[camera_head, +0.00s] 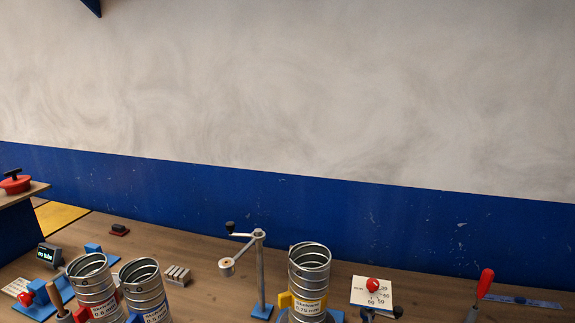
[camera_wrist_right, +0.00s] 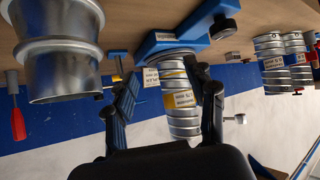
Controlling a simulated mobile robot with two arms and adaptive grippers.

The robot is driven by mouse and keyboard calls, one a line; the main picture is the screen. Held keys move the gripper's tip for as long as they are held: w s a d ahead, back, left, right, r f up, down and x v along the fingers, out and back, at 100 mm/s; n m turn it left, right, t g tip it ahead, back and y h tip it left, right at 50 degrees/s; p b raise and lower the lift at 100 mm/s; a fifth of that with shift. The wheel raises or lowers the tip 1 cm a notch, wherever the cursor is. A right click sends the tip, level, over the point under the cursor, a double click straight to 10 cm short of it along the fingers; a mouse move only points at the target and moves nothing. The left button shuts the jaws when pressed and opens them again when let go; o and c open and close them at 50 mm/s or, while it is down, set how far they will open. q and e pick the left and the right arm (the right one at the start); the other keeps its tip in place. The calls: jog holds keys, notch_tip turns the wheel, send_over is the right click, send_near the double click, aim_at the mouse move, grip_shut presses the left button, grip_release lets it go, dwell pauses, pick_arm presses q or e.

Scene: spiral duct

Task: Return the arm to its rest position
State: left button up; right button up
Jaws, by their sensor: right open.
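My right gripper (camera_wrist_right: 163,78) shows in the right wrist view, its two dark fingers spread apart and open. A ribbed metal duct (camera_wrist_right: 182,122) with a yellow-edged label appears between and beyond the fingers; I see no grip on it. In the head view, a labelled duct (camera_head: 310,272) with a yellow tab stands upright on the bench at centre right. Small dark parts at the bottom edge beside it are too cut off to identify. My left gripper is in neither view.
Two more ducts (camera_head: 92,290) (camera_head: 146,292) stand at the front left of the bench. A crank post (camera_head: 261,275) stands near the middle. A red-handled tool (camera_head: 484,284) is at the right. A large wide duct (camera_wrist_right: 58,45) is left of my fingers in the wrist view.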

jog(key=s+d+f+m+g+h, duration=0.1)
jog(key=s+d+f+g+h, duration=0.15)
jog(key=s, duration=0.45)
jog(key=s+d+f+m+g+h, duration=0.1)
jog(key=s+g, duration=0.2)
jog(key=s, duration=0.4)
notch_tip(320, 180, down, 32)
jog(key=s+g+b, duration=0.2)
jog(key=b, duration=0.5)
jog(key=s+d+f+b, duration=0.1)
jog(key=s+f+b, duration=0.2)
jog(key=s+f, duration=0.5)
jog(key=s+d+f+g+b, duration=0.1)
jog(key=s+d+f+b, duration=0.1)
jog(key=s+f, duration=0.7)
notch_tip(320, 180, down, 7)
jog(key=shift+s+r+b, duration=0.1)
jog(key=shift+s+b, duration=0.15)
jog(key=shift+b, duration=0.4)
